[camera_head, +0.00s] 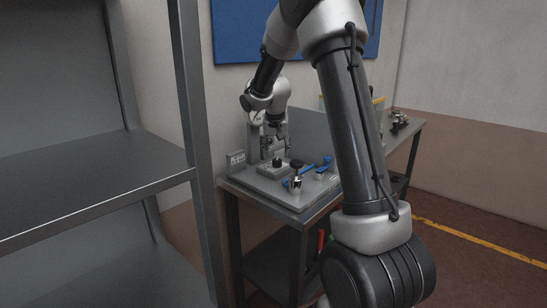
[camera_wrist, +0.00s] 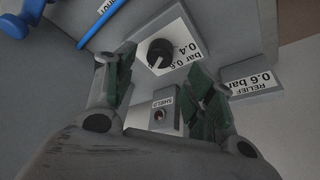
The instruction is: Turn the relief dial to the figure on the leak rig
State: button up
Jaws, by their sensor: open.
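The relief dial (camera_wrist: 160,52) is a round black knob with a pale pointer line, on a white plate printed with 0.4, 0.6 and bar. The line slants toward the lower left in the wrist view; I cannot tell which figure it marks. A white card (camera_wrist: 252,84) beside it reads RELIEF 0.6 bar. My gripper (camera_wrist: 163,78) is open, its green-padded fingers apart on either side of the view below the dial, with nothing between them.
A grey shelf rack (camera_head: 95,190) stands at the left.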

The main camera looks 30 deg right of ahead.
aim_at(277, 160)
jog(key=x, duration=0.5)
jog(key=shift+f, duration=0.2)
jog(key=shift+c, duration=0.2)
jog(key=shift+s, duration=0.1)
jog(key=c, duration=1)
